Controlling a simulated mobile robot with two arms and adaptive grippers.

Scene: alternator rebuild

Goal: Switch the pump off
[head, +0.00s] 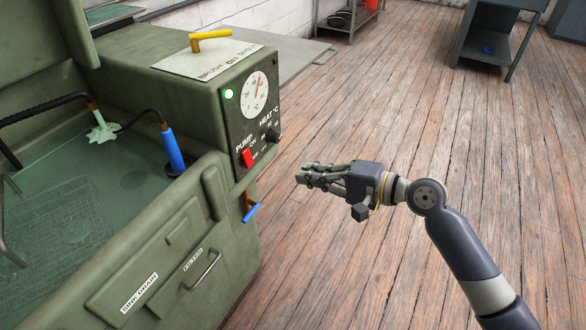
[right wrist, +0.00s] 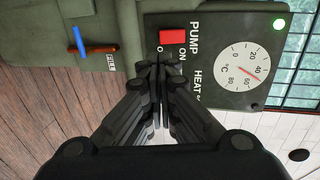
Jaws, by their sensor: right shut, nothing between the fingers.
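The pump switch (head: 247,158) is a small red rocker on the dark control panel of the green parts washer, under the word PUMP and beside ON. It shows in the right wrist view (right wrist: 173,37) too, just beyond the fingertips. I cannot tell which side of it is pressed in. A green lamp (head: 228,94) is lit at the panel's upper left; it also glows in the wrist view (right wrist: 279,24). My right gripper (head: 299,176) is shut and empty, in front of the panel, right of the switch and apart from it. My left gripper is not in view.
A round dial (head: 254,94) and a heat knob (head: 273,136) share the panel. A blue-handled valve (head: 250,212) sticks out below it. The sink (head: 75,215) holds liquid and a blue-handled brush (head: 172,148). The wooden floor (head: 370,110) around my right arm is clear.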

